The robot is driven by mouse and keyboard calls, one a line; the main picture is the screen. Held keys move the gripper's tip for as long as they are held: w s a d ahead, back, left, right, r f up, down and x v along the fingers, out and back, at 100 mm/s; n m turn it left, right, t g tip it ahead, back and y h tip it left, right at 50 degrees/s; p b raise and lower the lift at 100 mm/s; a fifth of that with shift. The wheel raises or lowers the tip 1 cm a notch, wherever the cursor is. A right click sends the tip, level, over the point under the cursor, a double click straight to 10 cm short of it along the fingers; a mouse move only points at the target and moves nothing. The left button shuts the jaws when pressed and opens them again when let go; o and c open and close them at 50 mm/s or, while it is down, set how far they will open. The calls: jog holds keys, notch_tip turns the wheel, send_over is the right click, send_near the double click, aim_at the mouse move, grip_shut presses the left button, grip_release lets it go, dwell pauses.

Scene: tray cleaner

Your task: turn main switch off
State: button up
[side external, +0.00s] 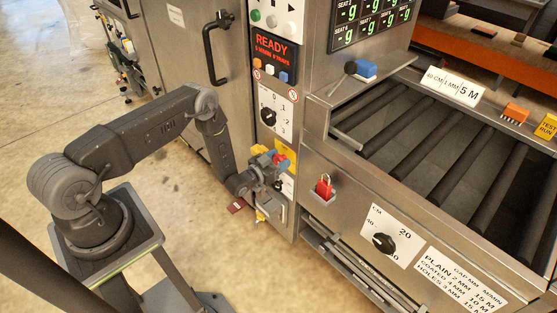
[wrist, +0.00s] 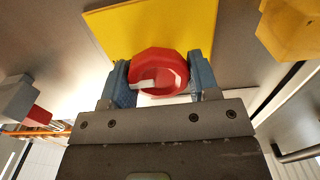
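The main switch is a red round knob (wrist: 160,72) on a yellow plate (wrist: 150,22). In the wrist view a white mark shows on the knob's left side. My gripper (wrist: 160,80) has one blue finger on each side of the knob, and both finger pads appear to touch its rim. In the side view my gripper (side external: 274,165) is at the lower front of the machine's narrow panel. There it hides much of the red knob (side external: 283,162) and its plate. The switch's labels are hidden.
A black dial (side external: 268,116) sits above the switch, under a red READY display (side external: 273,50). A yellow part (wrist: 290,28) stands near my gripper at the upper right. The roller bed (side external: 450,145) lies farther right.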

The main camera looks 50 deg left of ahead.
jog(key=c, duration=0.4)
jog(key=shift+o, duration=0.2)
jog(key=shift+n, duration=0.4)
jog(key=n, duration=0.3)
jog(key=shift+a, duration=0.1)
jog(key=n, duration=0.4)
jog(key=shift+n, duration=0.3)
jog(key=n, duration=0.4)
jog(key=shift+a+f, duration=0.15)
jog(key=n, duration=0.5)
jog(key=shift+f, duration=0.1)
jog(key=shift+n, duration=0.4)
